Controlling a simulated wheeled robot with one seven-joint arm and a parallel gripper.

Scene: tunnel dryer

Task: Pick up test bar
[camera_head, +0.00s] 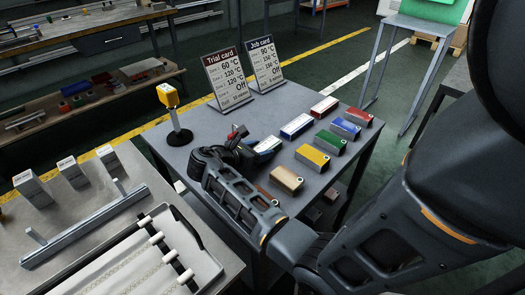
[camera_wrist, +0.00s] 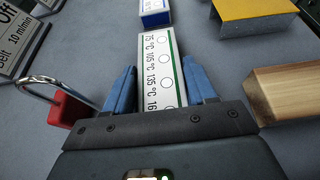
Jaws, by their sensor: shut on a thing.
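The test bar appears to be the white bar (camera_wrist: 157,60) with printed temperatures, a row of round spots and a green edge. It lies between the two blue fingers of my gripper (camera_wrist: 160,84) in the wrist view, and the gripper is shut on it. In the head view my gripper (camera_head: 258,148) is low over the middle table, with part of the white bar (camera_head: 268,145) showing at its tip. The bar's near end is hidden by the gripper body. I cannot tell whether the bar touches the table.
A red padlock (camera_wrist: 70,108) is close left of my gripper; a wooden block (camera_wrist: 288,92) is close right. A blue-and-white block (camera_wrist: 154,12) and a yellow block (camera_wrist: 252,12) lie beyond. Trial card (camera_head: 227,78), job card (camera_head: 264,62) and a yellow device on a stand (camera_head: 168,96) stand behind.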

